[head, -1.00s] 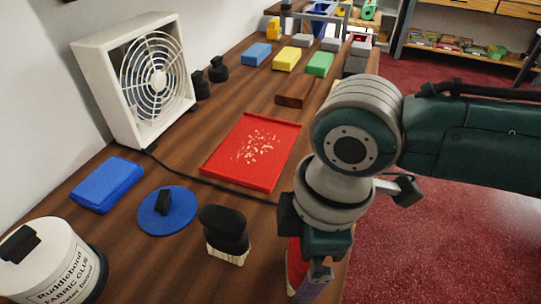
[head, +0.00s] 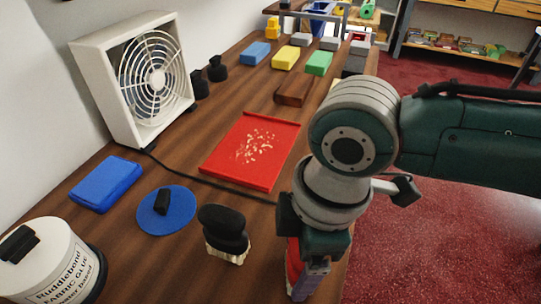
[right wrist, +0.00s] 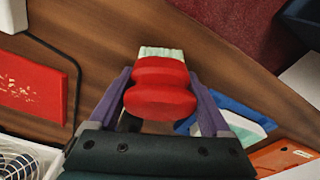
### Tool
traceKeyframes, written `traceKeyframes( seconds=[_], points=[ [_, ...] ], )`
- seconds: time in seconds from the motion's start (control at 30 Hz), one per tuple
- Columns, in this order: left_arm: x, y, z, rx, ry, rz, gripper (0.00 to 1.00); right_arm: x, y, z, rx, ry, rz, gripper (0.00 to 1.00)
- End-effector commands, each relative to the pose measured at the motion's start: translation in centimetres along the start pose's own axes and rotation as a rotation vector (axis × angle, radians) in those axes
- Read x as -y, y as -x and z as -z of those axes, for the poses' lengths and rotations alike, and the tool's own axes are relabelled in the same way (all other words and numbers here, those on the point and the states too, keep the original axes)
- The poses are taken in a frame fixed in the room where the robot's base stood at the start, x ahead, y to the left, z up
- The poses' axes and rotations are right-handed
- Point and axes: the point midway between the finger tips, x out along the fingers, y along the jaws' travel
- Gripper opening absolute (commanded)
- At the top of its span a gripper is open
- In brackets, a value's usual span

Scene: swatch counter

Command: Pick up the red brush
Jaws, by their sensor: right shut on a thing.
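The red brush (right wrist: 160,88) has a rounded red handle and pale bristles. It stands near the table's right edge. In the head view only a red strip of the brush (head: 293,262) shows beside my right gripper (head: 304,278), whose palm hides the rest. In the right wrist view the two purple fingers of my right gripper (right wrist: 163,98) press the brush from both sides. The bristles point away from the palm. My left gripper is not in view.
A black brush (head: 225,232) stands just left of my right gripper. A blue disc (head: 180,218), a blue block (head: 106,184), a glue tub (head: 62,262) and a red tray (head: 225,160) lie further left. A white fan (head: 120,80) stands by the wall.

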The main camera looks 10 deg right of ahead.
Motion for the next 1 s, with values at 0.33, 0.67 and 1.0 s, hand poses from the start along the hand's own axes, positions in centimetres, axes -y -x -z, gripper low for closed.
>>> traceKeyframes(
  seconds=[0.33,0.67,1.0],
  points=[
    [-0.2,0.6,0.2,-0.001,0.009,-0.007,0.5,-0.1,1.8,0.2,-0.002,0.0,-0.002,0.19],
    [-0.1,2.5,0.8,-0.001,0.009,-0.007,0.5,-0.2,11.2,1.4,-0.004,0.002,-0.006,0.19],
    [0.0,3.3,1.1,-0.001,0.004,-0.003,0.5,-0.1,18.6,2.3,-0.002,0.0,-0.002,0.19]
  ],
)
